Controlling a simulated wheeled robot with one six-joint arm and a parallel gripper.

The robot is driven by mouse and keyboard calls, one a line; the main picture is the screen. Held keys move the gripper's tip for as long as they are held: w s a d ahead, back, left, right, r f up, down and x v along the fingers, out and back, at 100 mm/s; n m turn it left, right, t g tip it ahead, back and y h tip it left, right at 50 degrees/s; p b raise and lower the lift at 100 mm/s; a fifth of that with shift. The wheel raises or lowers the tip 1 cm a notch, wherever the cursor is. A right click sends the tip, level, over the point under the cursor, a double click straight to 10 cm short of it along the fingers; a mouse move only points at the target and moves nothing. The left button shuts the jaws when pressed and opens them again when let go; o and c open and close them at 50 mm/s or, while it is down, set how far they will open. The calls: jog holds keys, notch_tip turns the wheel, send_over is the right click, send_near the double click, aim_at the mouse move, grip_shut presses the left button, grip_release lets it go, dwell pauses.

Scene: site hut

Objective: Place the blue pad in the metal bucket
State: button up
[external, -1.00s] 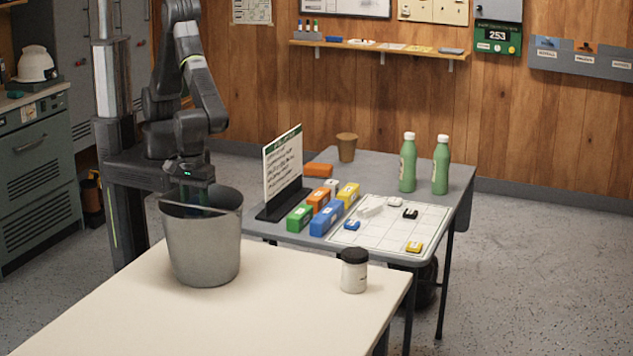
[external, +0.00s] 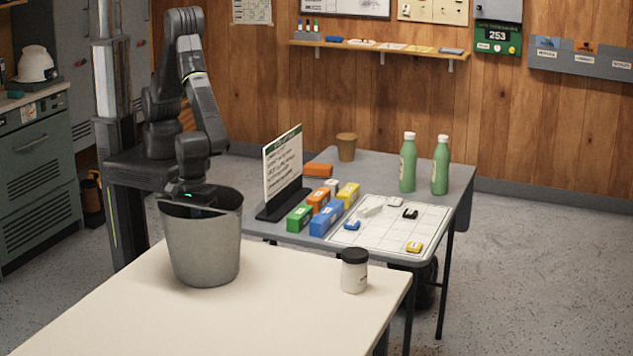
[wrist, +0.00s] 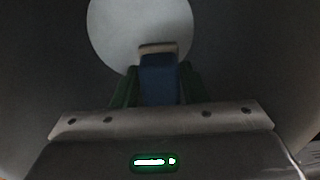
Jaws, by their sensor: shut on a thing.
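The metal bucket (external: 203,245) stands upright on the pale table at the left in the external view. My gripper has gone down through its mouth, and the bucket wall hides the fingers there. In the wrist view my gripper (wrist: 158,85) is shut on the blue pad (wrist: 160,80), which has a pale far end and sits between the two green-tinted fingers. The bucket's round, light grey floor (wrist: 115,35) shows beyond the pad, and its dark walls surround the gripper. I cannot tell whether the pad touches the floor.
A white jar with a black lid (external: 354,271) stands on the pale table (external: 290,300) right of the bucket. Behind, a grey table (external: 385,160) holds a sign (external: 283,165), coloured boxes, a grid board (external: 400,228) and two green bottles (external: 440,165).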

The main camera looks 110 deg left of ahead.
jog(key=shift+f, duration=0.2)
jog(key=o, duration=1)
jog(key=shift+c, duration=0.2)
jog(key=shift+r+p, duration=0.4)
jog(key=shift+r, duration=0.15)
notch_tip(320, 180, up, 12)
jog(key=b, duration=0.1)
jog(key=shift+r, duration=0.15)
